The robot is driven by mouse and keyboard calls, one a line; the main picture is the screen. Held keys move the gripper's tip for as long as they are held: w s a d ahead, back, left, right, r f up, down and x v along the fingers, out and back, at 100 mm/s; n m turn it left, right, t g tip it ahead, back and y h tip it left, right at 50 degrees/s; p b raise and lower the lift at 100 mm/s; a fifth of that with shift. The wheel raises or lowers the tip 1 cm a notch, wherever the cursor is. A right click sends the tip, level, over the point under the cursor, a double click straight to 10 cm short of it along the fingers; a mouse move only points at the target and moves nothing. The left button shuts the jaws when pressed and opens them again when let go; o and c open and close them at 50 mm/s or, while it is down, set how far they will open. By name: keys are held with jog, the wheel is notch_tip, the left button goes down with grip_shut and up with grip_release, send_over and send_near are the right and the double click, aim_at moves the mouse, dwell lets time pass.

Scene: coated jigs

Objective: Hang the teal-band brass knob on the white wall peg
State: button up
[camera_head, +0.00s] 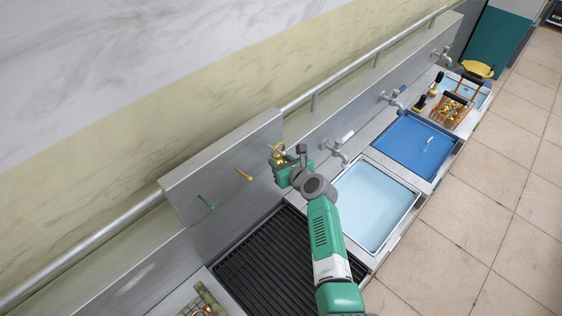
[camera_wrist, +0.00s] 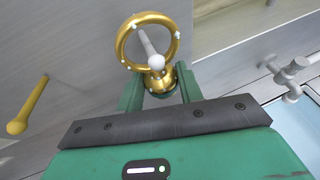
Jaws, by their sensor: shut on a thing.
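The brass knob (camera_wrist: 158,80) has a round brass ring on top with small pale marks; it also shows small in the head view (camera_head: 277,152). My gripper (camera_wrist: 160,94) is shut on the knob's lower body, with the ring standing above the fingers. The white wall peg (camera_wrist: 150,48) shows inside the ring, and its round tip overlaps the ring's lower rim on the camera side. The peg appears to pass through the ring; I cannot tell whether they touch. The teal band is hard to separate from the green fingers.
A yellow peg (camera_head: 243,174) and a green peg (camera_head: 206,202) stick out of the grey wall panel (camera_head: 225,155) to the left. Grey taps (camera_head: 336,149) stand right of my gripper. Below are a black slatted rack (camera_head: 262,262) and a pale blue basin (camera_head: 372,205).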

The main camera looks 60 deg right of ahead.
jog(key=shift+f, duration=0.1)
jog(key=shift+w+d+f+b, duration=0.1)
jog(key=shift+w+f+b, duration=0.15)
jog(key=shift+f+b, duration=0.25)
jog(key=shift+w+f+b, duration=0.15)
jog(key=shift+f+b, duration=0.3)
dwell(0.6)
jog(key=o, duration=1.8)
